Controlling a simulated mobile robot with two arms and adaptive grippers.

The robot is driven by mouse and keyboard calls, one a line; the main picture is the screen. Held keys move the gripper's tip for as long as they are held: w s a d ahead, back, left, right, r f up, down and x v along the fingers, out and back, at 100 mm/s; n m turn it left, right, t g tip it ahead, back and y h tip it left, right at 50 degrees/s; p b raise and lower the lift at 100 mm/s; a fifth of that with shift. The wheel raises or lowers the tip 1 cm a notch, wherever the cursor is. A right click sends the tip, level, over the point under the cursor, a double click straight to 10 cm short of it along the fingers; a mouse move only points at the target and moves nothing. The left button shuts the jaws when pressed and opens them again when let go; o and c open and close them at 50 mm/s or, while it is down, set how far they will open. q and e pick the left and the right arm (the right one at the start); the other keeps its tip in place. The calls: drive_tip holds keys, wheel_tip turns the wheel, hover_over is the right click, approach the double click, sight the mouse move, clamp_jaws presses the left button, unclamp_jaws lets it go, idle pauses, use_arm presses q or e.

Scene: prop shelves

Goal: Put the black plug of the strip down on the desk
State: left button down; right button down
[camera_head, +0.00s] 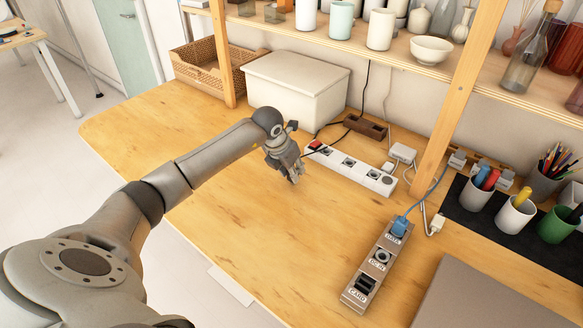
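My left gripper (294,175) is over the desk (240,215), just left of the white power strip (350,168), with its fingers pointing down and close together. A thin black cable (325,148) runs from the back across the strip's left end to the gripper. The black plug at its end is hidden by the fingers, which appear shut on it, off the strip. The strip has several sockets and a red switch (315,145) at its left end. I cannot tell the exact height of the gripper above the desk. My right gripper is not in view.
A white box (297,85) and a wicker basket (205,75) stand behind. A grey panel (375,265) with a blue plug (399,226) lies in front, right. White adapters (403,153), pen cups (515,215) and a shelf post (455,110) are right. The desk's left and front are clear.

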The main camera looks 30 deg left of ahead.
use_arm(q)
drive_tip(key=shift+f, duration=0.15)
drive_tip(key=c, duration=1.2)
unclamp_jaws()
drive_tip(key=shift+o, duration=0.2)
drive_tip(key=shift+r, duration=0.2)
drive_tip(key=shift+s+r, duration=0.1)
drive_tip(key=shift+r, duration=0.2)
drive_tip(key=b+v, duration=0.1)
drive_tip(key=v, duration=1)
drive_tip(key=shift+r, duration=0.2)
drive_tip(key=shift+s, duration=0.1)
